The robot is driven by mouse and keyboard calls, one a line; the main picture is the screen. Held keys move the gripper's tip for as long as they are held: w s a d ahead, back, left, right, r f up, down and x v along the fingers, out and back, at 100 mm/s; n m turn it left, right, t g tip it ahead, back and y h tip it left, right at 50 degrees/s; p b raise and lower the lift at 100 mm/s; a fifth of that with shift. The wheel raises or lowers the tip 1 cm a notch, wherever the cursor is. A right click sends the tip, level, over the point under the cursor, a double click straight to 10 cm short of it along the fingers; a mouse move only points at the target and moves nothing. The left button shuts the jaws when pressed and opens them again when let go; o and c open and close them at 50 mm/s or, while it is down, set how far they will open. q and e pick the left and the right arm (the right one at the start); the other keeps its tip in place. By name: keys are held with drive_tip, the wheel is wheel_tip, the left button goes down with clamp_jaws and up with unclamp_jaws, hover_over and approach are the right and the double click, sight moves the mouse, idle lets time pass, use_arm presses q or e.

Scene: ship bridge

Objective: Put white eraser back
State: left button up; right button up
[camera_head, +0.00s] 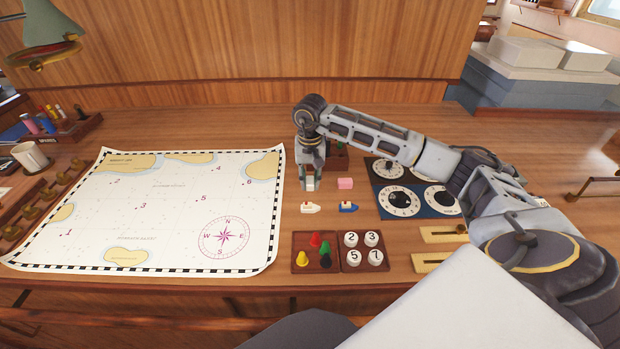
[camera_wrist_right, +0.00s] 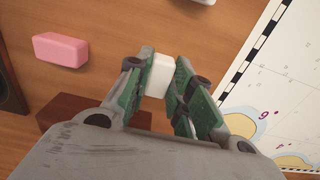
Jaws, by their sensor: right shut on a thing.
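My right gripper (camera_head: 309,182) points down at the table between the chart and the dial board. Its green-padded fingers, clear in the right wrist view (camera_wrist_right: 160,82), are shut on the white eraser (camera_wrist_right: 157,75). The eraser also shows as a small white block in the head view (camera_head: 309,184). I cannot tell whether it touches the table. A pink eraser (camera_head: 345,183) lies just to the right of it. A small dark wooden holder (camera_head: 337,162) stands behind, partly hidden by my right arm; its wood also shows in the wrist view (camera_wrist_right: 75,112). My left gripper is out of view.
The chart (camera_head: 160,210) covers the table's left side. White and blue toy boats (camera_head: 311,208) lie in front of the gripper. Nearer are trays of colored pawns (camera_head: 302,241) and numbered white pieces (camera_head: 352,240). The dial board (camera_head: 383,194) is to the right.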

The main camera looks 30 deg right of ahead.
sight(310, 181)
drive_tip(key=shift+f, duration=0.1)
drive_tip(key=o, duration=0.9)
wheel_tip(310, 181, up, 12)
drive_tip(key=b, duration=0.1)
idle(0.8)
idle(0.7)
